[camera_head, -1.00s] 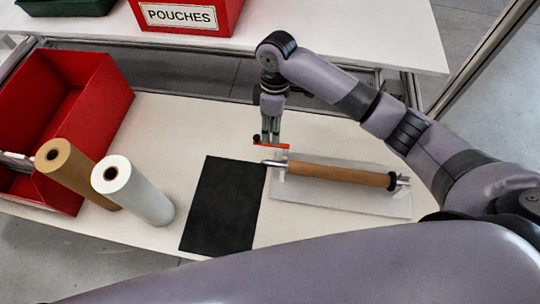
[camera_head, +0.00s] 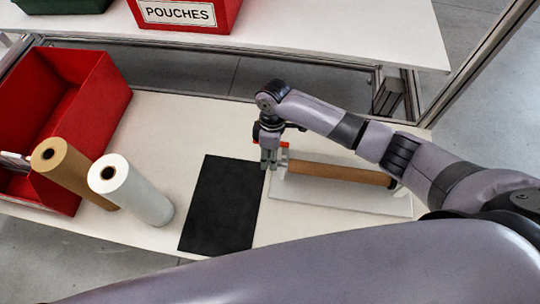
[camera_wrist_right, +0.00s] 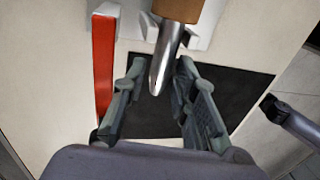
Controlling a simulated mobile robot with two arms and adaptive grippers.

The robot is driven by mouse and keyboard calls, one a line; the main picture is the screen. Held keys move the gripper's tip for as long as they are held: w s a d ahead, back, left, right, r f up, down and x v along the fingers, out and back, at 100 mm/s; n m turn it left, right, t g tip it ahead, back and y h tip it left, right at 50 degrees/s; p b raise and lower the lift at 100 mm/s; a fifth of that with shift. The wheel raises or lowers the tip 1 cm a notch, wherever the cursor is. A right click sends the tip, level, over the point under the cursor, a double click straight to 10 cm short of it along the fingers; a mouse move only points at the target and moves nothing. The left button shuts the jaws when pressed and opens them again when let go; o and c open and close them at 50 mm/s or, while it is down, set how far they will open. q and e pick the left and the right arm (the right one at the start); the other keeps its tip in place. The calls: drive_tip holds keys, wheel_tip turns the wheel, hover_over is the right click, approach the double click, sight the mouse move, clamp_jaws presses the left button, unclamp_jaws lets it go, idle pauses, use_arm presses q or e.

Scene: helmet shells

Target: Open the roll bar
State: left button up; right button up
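The roll bar, a metal rod, carries a brown paper roll (camera_head: 335,173) on a pale holder plate (camera_head: 340,199). In the right wrist view its bare rounded tip (camera_wrist_right: 165,65) points in between the two fingers of my right gripper (camera_wrist_right: 158,105). The fingers stand apart, with visible gaps to the rod. A red bar-like part (camera_wrist_right: 104,62) of the holder lies left of the left finger. In the head view my right gripper (camera_head: 269,164) points down at the holder's left end and hides the rod's tip. My left gripper does not show.
A black mat (camera_head: 222,205) lies left of the holder. A white roll (camera_head: 135,192) and another brown roll (camera_head: 68,170) stand farther left beside a red bin (camera_head: 100,105). A shelf (camera_head: 320,30) with a red POUCHES box (camera_head: 185,22) is at the back.

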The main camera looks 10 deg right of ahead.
clamp_jaws()
drive_tip(key=shift+r, duration=0.1)
idle(0.5)
